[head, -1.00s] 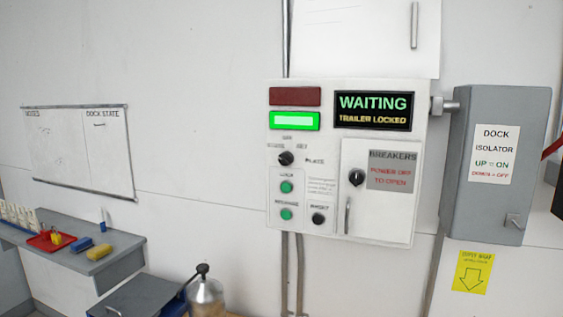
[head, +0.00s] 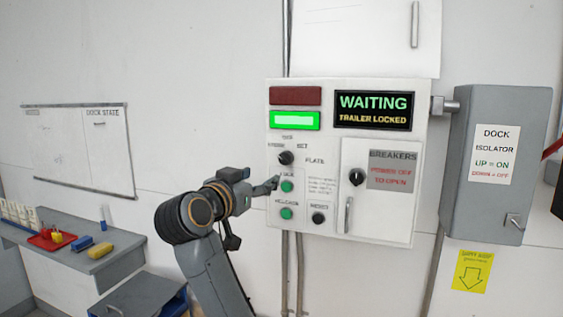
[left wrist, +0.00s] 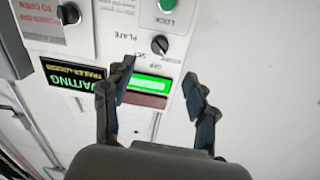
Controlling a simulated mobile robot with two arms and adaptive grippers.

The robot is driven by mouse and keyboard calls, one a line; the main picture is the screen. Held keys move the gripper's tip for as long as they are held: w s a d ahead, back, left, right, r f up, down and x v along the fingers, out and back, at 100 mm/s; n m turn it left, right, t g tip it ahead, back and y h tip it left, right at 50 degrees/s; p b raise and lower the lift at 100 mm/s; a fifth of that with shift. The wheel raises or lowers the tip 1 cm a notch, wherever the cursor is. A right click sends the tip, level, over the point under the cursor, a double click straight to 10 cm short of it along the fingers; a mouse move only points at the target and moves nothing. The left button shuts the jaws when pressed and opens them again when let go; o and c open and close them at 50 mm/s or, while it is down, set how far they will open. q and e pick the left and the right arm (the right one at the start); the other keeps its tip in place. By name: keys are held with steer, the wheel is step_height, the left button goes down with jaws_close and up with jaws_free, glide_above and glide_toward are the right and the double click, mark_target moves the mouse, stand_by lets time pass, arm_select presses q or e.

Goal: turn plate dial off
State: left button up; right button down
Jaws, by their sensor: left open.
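The plate dial (head: 286,158) is a black round knob on the white control panel, below the lit green lamp. It also shows in the left wrist view (left wrist: 160,45), where the picture is upside down and its light mark seems to point lower right, away from the SET label. My left gripper (head: 274,184) is in front of the panel, just below and left of the dial, near the green LOCK button (head: 287,187). In the left wrist view its fingers (left wrist: 160,72) are apart with nothing between them, and the dial is beyond the tips. My right gripper is not in view.
The screen (head: 374,110) reads WAITING, TRAILER LOCKED. A green RELEASE button (head: 286,213), a black RESET button (head: 318,218) and the breakers door with its knob (head: 356,177) are close by. A grey isolator box (head: 490,205) is at right, a workbench (head: 110,262) at left.

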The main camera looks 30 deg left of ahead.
mark_target(282, 161)
arm_select(q)
steer(key=w+p, duration=0.1)
steer(key=w, duration=0.3)
steer(key=w+a+p, duration=0.1)
steer(key=w+p, duration=0.1)
steer(key=w, duration=0.2)
steer(key=w+a+r+p, duration=0.1)
steer(key=w+p, duration=0.1)
steer(key=w, duration=0.2)
steer(key=shift+w+a, duration=0.2)
steer(key=shift+w, duration=0.15)
steer(key=shift+w+a+f, duration=0.1)
steer(key=shift+w+f, duration=0.05)
steer(key=shift+w, duration=0.25)
steer(key=shift+c, duration=0.2)
steer(key=c, duration=1.1)
